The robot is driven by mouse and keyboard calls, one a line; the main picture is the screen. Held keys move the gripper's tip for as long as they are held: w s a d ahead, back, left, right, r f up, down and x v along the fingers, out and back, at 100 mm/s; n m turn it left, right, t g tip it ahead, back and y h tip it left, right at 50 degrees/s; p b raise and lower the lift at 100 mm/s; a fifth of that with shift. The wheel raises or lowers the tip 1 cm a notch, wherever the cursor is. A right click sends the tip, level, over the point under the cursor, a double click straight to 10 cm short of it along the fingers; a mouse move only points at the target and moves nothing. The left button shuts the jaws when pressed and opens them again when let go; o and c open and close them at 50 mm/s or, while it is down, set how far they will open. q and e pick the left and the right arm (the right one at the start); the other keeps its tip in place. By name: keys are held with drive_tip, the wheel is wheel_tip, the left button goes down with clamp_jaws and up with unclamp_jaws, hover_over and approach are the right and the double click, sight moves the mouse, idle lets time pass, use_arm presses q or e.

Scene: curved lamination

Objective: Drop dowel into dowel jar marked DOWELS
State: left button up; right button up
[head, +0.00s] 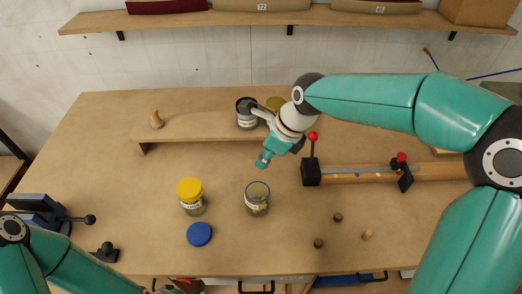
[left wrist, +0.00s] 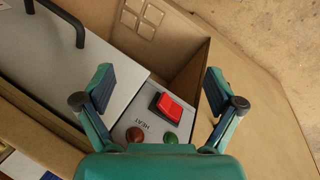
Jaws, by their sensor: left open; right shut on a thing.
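An open glass jar (head: 257,200) stands upright on the bench, with some pale contents low inside; its label is too small to read. My right gripper (head: 263,162) points down above and behind this jar, apart from its rim. It is shut on the dowel, which is mostly hidden by the fingers. A second jar with a yellow lid (head: 190,189) stands to the left. A blue lid (head: 199,234) lies flat in front of the jars. My left gripper (left wrist: 158,85) is open and empty in the left wrist view, over a grey panel (left wrist: 150,125) marked HEAT.
Small dark pegs (head: 318,243) and a tan peg (head: 367,235) stand at front right. A clamp rail (head: 350,174) lies to the right. A raised wooden shelf (head: 195,128) with a grey tin (head: 246,120) is behind. A red switch (left wrist: 169,106) is below my left gripper.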

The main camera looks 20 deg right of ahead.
drive_tip(key=shift+f+b, duration=2.2)
drive_tip(key=shift+f, duration=0.6)
drive_tip(key=o, duration=0.8)
drive_tip(key=shift+c, duration=0.2)
drive_tip(key=shift+r, duration=0.1)
drive_tip(key=v, duration=1.1)
drive_tip(key=shift+r, duration=0.35)
drive_tip(key=shift+s+d, duration=0.1)
